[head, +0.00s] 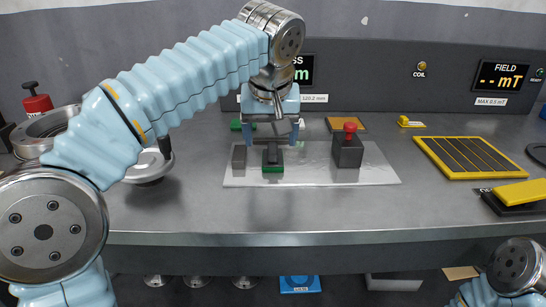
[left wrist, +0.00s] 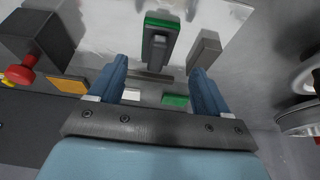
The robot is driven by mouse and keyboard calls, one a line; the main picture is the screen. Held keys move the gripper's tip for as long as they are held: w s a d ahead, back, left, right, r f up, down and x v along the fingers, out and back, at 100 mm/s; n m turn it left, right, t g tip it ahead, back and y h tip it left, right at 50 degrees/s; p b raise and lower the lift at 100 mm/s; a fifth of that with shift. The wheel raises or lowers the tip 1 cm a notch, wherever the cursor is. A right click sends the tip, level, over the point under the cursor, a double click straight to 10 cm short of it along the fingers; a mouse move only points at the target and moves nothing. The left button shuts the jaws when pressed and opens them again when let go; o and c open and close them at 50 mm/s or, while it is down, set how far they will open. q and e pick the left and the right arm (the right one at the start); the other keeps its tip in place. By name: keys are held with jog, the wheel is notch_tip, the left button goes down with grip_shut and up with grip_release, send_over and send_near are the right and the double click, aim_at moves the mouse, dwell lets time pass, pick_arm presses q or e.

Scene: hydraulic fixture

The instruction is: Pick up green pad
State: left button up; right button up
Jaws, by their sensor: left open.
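A small flat green pad (head: 236,125) lies at the back of the bench, left of my left gripper in the head view. In the left wrist view the green pad (left wrist: 175,99) shows between the fingers, nearer the right one. A second green piece (head: 273,169), under a dark block, sits on the pale plate in front; it also shows in the left wrist view (left wrist: 161,19). My left gripper (head: 273,140) is open and empty, with its fingers pointing down near the plate's back edge. In the left wrist view its fingers (left wrist: 158,78) are wide apart. My right gripper is out of view.
The plate (head: 315,174) bears a grey block (head: 239,157) and a dark box (head: 348,152) with a red knob. An orange pad (head: 347,125) and a white pad (left wrist: 131,94) lie behind. A yellow panel (head: 468,157) lies right. Bare bench lies in front.

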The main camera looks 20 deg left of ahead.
aim_at(273, 147)
pick_arm(q)
jog(key=x, duration=0.5)
jog(key=shift+w+d+f, duration=0.1)
jog(key=shift+d, duration=0.1)
jog(key=c, duration=1.3)
jog(key=shift+o, duration=0.2)
jog(key=shift+r, duration=0.5)
jog(key=s+r, duration=1.2)
jog(key=s, duration=0.2)
